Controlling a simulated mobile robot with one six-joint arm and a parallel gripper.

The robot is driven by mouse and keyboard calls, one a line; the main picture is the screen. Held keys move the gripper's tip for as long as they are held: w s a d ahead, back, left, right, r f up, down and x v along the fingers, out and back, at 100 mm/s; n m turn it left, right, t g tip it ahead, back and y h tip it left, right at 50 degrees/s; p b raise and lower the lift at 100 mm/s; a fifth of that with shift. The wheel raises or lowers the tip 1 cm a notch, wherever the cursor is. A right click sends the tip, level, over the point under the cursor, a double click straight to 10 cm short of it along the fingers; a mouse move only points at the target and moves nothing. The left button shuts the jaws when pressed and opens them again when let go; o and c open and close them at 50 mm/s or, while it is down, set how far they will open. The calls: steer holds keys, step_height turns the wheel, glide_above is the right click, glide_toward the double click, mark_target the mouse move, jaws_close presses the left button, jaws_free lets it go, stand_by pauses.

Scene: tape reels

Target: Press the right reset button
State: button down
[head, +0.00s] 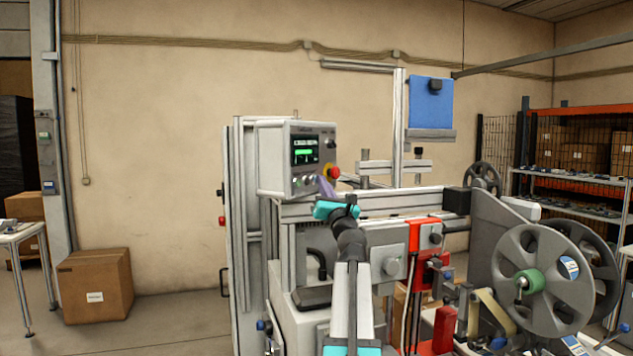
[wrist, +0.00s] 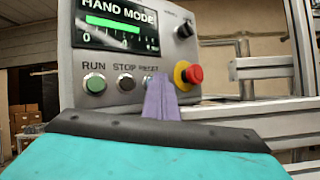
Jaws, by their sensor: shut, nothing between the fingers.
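The grey control box (head: 272,160) stands on the machine, its screen reading HAND MODE in the wrist view. Below the screen sit a green RUN button (wrist: 95,84), a dark STOP button (wrist: 126,82) and, at the right of the row, the RESET button (wrist: 147,80). My gripper (wrist: 158,80) is shut and empty. Its purple fingers point at the panel and cover part of the RESET button and the end of its label. In the head view my gripper (head: 325,182) is at the panel's lower right. I cannot tell whether the fingertips touch the button.
A red emergency stop knob (wrist: 195,74) on a yellow collar sits just right of my fingers, with a black knob (wrist: 184,30) above it. Aluminium rails (wrist: 262,68) run to the right. Large grey reels (head: 508,268) stand at the machine's right.

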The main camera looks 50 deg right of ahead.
steer(key=shift+s, duration=0.75)
steer(key=s+p, duration=0.1)
steer(key=s, duration=0.4)
steer(key=shift+p, duration=0.4)
stand_by(0.9)
